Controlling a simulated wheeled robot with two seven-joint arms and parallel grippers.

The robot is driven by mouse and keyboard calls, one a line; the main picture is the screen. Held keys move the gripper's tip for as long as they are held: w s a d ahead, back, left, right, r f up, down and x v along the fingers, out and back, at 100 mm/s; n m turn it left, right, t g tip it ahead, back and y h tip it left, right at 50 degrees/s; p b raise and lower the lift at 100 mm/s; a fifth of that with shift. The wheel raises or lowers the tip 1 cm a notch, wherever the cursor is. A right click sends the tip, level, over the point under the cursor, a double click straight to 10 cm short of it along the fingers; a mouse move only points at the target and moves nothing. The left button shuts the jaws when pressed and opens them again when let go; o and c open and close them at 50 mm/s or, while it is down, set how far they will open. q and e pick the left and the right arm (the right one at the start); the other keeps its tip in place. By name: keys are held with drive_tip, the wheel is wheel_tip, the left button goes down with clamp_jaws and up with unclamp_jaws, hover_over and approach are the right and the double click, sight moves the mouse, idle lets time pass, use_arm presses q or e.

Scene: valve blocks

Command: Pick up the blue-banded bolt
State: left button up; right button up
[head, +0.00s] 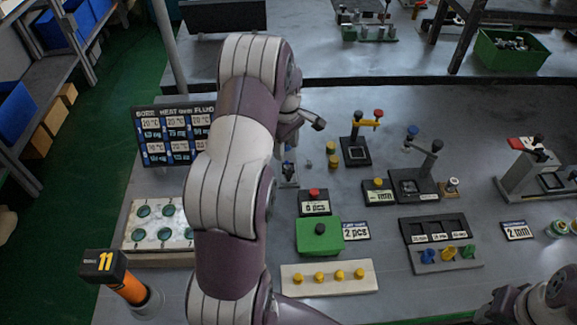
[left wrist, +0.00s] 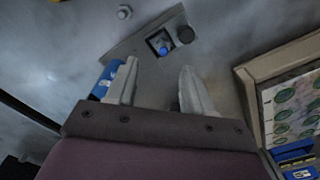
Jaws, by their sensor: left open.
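My left gripper (head: 288,148) reaches down over the table, its fingers partly hidden by my arm in the head view. In the left wrist view its two fingers (left wrist: 158,72) are apart with nothing between them. I cannot tell which blue part is the blue-banded bolt.
A small grey bolt-like piece (head: 309,164) and stacked yellow discs (head: 332,150) stand right of the left gripper. A tray of green discs (head: 128,222), a green box (head: 342,237) and a red-and-yellow-handled valve block (head: 356,155) stand around. An orange post labelled 11 (head: 130,287) is front left.

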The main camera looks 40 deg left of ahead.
sight(287, 162)
use_arm(q)
drive_tip(key=f, duration=0.5)
drive_tip(key=shift+s+d+f+p, duration=0.1)
drive_tip(key=shift+s+d+p, duration=0.15)
drive_tip(key=shift+d+p, duration=0.15)
drive_tip(key=shift+a+f, duration=0.1)
drive_tip(key=shift+f, duration=0.1)
clamp_jaws()
drive_tip(key=shift+r, duration=0.15)
